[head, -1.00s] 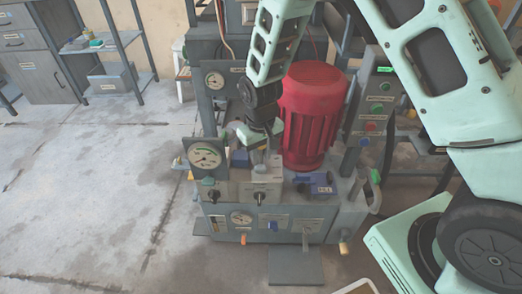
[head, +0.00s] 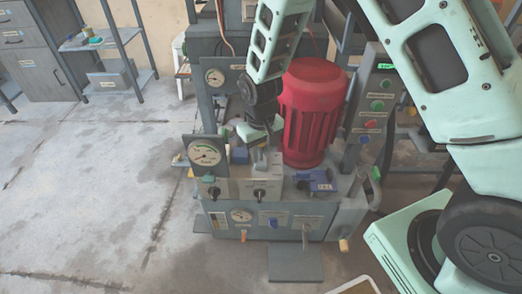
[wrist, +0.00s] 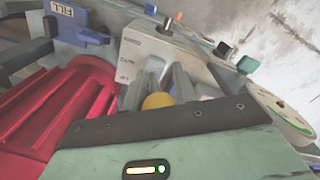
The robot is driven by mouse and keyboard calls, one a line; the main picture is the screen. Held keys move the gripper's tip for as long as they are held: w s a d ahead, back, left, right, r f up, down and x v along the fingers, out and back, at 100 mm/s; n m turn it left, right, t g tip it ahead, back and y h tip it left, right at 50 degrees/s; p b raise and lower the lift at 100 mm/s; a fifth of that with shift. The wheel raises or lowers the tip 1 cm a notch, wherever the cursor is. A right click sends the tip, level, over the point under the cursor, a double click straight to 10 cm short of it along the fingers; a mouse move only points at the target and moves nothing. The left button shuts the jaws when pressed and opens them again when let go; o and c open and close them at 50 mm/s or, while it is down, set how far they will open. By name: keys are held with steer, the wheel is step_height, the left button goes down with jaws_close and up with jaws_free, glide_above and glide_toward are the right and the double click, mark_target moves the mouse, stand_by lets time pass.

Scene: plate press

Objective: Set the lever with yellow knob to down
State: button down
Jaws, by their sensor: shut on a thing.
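The yellow knob (wrist: 157,101) shows in the wrist view between the two fingers of my gripper (wrist: 160,92). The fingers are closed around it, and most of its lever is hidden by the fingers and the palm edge. In the head view my gripper (head: 259,158) points down at the top of a grey box (head: 258,188) on the press, left of the red motor housing. The knob itself cannot be made out there. The grey box also shows in the wrist view (wrist: 150,52), with small printed labels beside the lever.
The ribbed red housing (head: 308,110) stands close to the right of my gripper. A round gauge (head: 205,153) is to the left, and a blue block marked FILL (wrist: 75,22) is nearby. A button panel (head: 372,105) rises at the right. Open floor lies left.

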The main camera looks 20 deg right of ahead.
steer(key=c, duration=1.1)
jaws_free()
steer(key=shift+f, duration=0.2)
steer(key=shift+c, duration=0.2)
steer(key=s+a+r+p, duration=0.1)
steer(key=s+r+p, duration=0.1)
steer(key=r+p, duration=0.6)
steer(key=s+a+r+p, duration=0.1)
steer(key=s+r+p, duration=0.2)
steer(key=r+p, duration=0.6)
steer(key=shift+s+a+r, duration=0.3)
steer(key=shift+s+r, duration=0.05)
steer(key=shift+r, duration=0.75)
steer(key=shift+p, duration=0.3)
step_height(320, 180, up, 17)
steer(key=p, duration=0.1)
steer(key=shift+r, duration=0.2)
